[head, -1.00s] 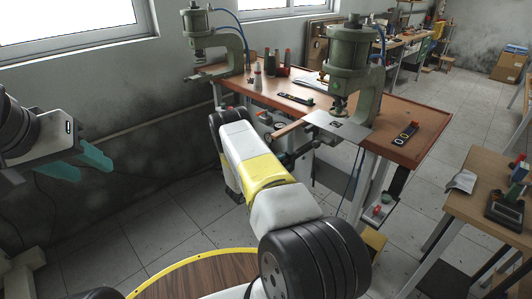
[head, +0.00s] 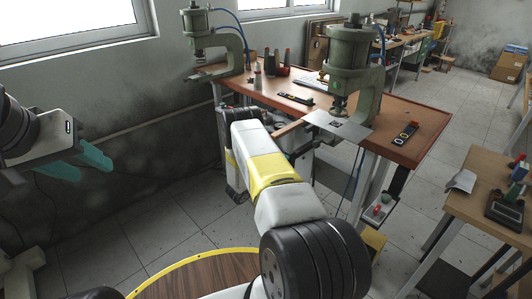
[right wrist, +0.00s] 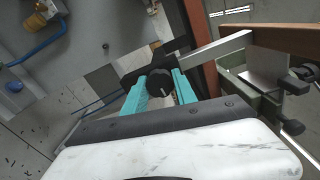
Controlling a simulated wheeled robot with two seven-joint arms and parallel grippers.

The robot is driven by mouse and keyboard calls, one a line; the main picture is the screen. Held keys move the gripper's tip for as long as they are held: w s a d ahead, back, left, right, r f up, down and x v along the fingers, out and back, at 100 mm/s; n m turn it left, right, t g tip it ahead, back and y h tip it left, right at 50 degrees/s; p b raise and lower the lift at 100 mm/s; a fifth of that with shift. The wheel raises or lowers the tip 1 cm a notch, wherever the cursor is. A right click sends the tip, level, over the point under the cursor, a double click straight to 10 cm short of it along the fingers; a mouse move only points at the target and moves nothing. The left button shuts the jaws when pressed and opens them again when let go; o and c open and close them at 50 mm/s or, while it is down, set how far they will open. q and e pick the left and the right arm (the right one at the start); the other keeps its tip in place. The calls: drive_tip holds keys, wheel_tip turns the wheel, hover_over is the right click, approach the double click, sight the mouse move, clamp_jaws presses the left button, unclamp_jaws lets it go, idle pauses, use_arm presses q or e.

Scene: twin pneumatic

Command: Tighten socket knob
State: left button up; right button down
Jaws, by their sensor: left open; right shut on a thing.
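In the right wrist view, a black round knob (right wrist: 159,82) with a pale line on its face sits at a black bracket (right wrist: 150,68) on a flat metal bar (right wrist: 218,48). My right gripper (right wrist: 160,86) has its two teal fingers shut on the knob, one on each side. In the head view my right arm reaches toward the near corner of the bench and hides the knob and that gripper. My left gripper (head: 93,158) is open and empty at the left, beside the wall and far from the bench.
A green press (head: 350,55) stands on the brown bench (head: 405,145), with another press (head: 195,25) at its far end. A second bench (head: 455,205) stands at the right.

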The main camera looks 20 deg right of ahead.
drive_tip(key=shift+f+m, duration=0.1)
drive_tip(key=shift+m, duration=0.7)
drive_tip(key=c, duration=1)
unclamp_jaws()
drive_tip(key=shift+a, duration=0.1)
drive_tip(key=v, duration=0.7)
drive_tip(key=shift+s+a, duration=0.15)
drive_tip(key=shift+a, duration=0.15)
